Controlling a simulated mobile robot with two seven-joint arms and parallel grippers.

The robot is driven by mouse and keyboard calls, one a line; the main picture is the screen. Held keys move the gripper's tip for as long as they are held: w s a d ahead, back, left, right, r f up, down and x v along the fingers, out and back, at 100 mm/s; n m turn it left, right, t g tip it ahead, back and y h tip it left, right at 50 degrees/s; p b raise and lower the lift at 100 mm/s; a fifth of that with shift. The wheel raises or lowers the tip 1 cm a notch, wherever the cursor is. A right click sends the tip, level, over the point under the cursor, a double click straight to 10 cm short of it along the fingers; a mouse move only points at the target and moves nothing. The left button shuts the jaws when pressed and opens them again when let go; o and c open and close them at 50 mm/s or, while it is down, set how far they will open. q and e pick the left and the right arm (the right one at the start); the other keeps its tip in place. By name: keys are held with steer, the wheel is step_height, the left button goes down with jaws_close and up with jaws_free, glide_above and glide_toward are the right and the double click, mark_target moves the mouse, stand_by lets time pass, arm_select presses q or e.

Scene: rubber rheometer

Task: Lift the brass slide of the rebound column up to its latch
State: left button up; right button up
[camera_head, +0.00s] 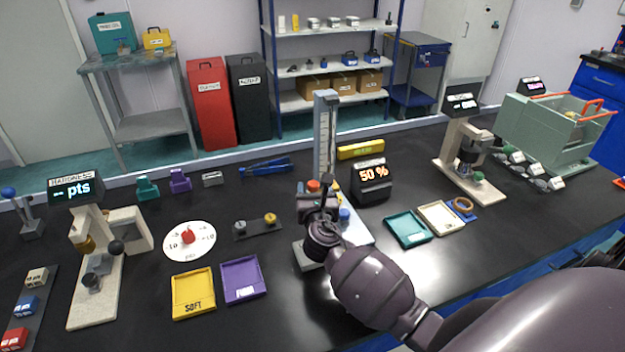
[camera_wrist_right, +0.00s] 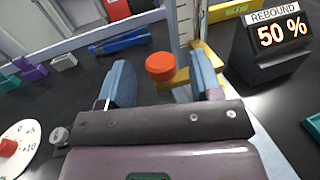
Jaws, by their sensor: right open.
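The rebound column (camera_head: 325,125) stands upright mid-table, a tall grey post with a marked scale; its lower part also shows in the right wrist view (camera_wrist_right: 184,25). A brass-coloured piece (camera_wrist_right: 205,52), apparently the slide, sits low at the column, partly hidden by my right finger. A round orange-red knob (camera_wrist_right: 160,66) is in front of it, between my fingers as seen from the wrist. My right gripper (camera_head: 318,190) is open at the column's foot, its blue-grey fingers (camera_wrist_right: 160,82) either side of the knob; contact cannot be told. The latch cannot be made out. My left gripper is out of view.
The rebound display (camera_head: 371,182), reading 50 %, stands close right of the column. A yellow box (camera_head: 360,150) lies behind it. Teal (camera_head: 394,221) and cream trays are to the right. Yellow and purple trays (camera_head: 258,290) are front left. A blue tool (camera_head: 265,166) lies behind left.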

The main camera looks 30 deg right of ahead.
steer(key=shift+x, duration=2.25)
jaws_close()
